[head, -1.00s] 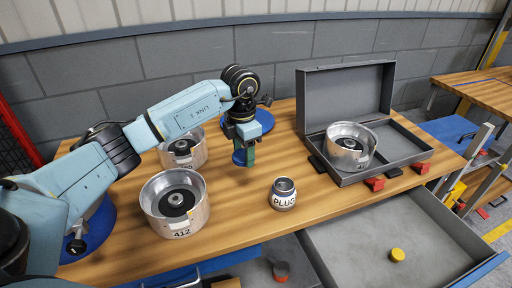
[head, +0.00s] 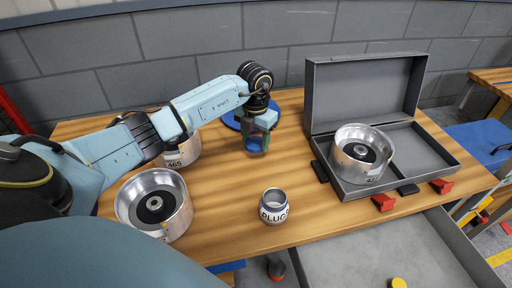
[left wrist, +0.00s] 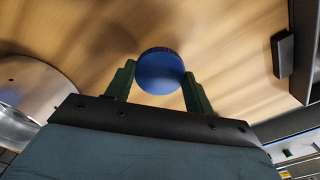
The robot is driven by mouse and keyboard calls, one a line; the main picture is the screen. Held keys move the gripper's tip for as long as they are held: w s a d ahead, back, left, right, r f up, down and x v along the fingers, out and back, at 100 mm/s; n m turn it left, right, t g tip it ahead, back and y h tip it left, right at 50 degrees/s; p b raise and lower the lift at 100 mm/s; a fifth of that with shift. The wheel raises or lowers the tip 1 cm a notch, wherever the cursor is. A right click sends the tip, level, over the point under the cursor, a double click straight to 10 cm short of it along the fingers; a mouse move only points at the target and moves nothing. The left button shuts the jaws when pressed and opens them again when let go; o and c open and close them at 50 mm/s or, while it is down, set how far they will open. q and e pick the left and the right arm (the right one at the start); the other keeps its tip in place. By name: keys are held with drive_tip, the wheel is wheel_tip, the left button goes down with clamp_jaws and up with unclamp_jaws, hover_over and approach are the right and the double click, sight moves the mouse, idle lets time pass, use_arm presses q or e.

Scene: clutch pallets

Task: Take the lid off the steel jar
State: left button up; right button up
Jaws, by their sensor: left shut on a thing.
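The steel jar (head: 274,208), labelled "PLUGS", stands upright on the wooden table with its round top open. My left gripper (head: 256,146) is behind it and slightly left, apart from it. It is shut on a round blue lid (head: 251,146). In the left wrist view the lid (left wrist: 160,71) sits between the two green fingers (left wrist: 158,85), above the wood. My right gripper is not in view.
Silver drums stand at left (head: 153,203), behind my forearm (head: 182,150), and in the open grey case (head: 432,147) at right. An open drawer (head: 370,255) juts below the table's front edge. Bare wood surrounds the jar.

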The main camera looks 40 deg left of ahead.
sight(256, 142)
use_arm(q)
wheel_tip(256, 142, down, 3)
drive_tip(key=shift+f, duration=0.15)
drive_tip(key=shift+w+f, duration=0.1)
drive_tip(key=shift+f, duration=0.25)
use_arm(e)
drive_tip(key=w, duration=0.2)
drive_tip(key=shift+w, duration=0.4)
use_arm(q)
drive_tip(key=shift+f, duration=0.15)
drive_tip(key=o, duration=1.1)
drive_tip(key=shift+c, duration=0.2)
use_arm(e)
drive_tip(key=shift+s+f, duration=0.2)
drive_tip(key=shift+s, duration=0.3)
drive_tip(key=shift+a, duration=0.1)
